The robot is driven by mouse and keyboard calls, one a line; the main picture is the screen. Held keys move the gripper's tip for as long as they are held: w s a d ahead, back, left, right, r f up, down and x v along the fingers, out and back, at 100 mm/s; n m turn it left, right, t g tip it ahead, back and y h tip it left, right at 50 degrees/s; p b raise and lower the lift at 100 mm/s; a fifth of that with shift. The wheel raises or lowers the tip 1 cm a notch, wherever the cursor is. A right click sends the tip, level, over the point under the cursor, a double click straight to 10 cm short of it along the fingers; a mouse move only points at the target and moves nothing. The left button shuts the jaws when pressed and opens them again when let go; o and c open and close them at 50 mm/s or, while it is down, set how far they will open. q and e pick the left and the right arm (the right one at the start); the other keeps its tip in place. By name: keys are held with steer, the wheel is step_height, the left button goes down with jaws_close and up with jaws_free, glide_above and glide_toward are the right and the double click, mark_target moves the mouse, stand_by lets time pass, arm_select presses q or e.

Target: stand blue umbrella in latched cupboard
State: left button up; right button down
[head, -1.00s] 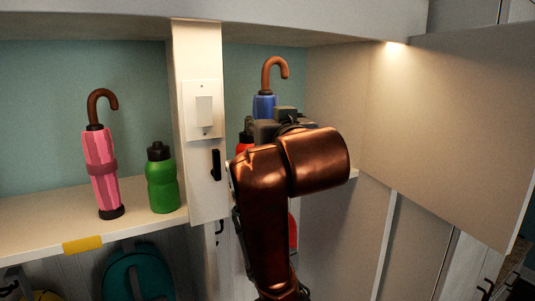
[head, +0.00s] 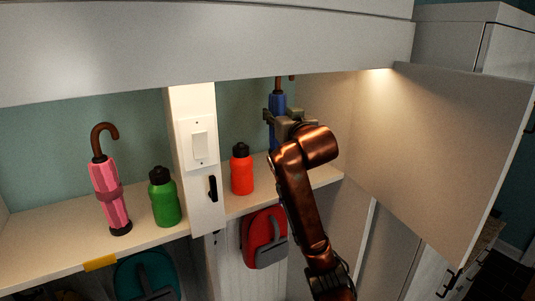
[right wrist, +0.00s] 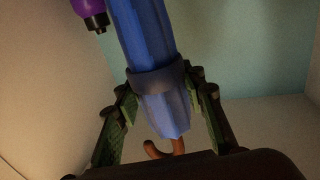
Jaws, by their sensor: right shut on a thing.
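The blue umbrella (head: 278,103) is upright in the open right-hand compartment of the cupboard (head: 325,181). My right gripper (head: 286,120) is shut around its body. The upper front panel hides the top of its brown hook handle, and my arm hides its lower end, so I cannot tell whether it touches the shelf. In the right wrist view the umbrella (right wrist: 150,45) runs between the two fingers (right wrist: 162,112), its brown handle partly hidden. The cupboard door (head: 440,150) stands wide open to the right. A black latch (head: 212,188) is on the post. My left gripper is out of view.
A red bottle (head: 242,170) stands left of the umbrella. Beyond the post are a green bottle (head: 163,197) and a pink umbrella (head: 109,192). A red bag (head: 262,232) hangs below the shelf. A purple object (right wrist: 88,8) shows near the umbrella.

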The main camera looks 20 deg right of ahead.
step_height(320, 180, down, 4)
steer(key=shift+d+f+p, duration=0.1)
steer(key=shift+f+p, duration=0.1)
steer(key=shift+p, duration=0.35)
step_height(320, 180, down, 3)
steer(key=shift+f+p, duration=0.1)
steer(key=shift+p, duration=0.5)
steer(key=shift+f, duration=0.45)
steer(key=shift+f, duration=0.1)
steer(key=c, duration=1.3)
jaws_free()
steer(key=shift+o, duration=0.2)
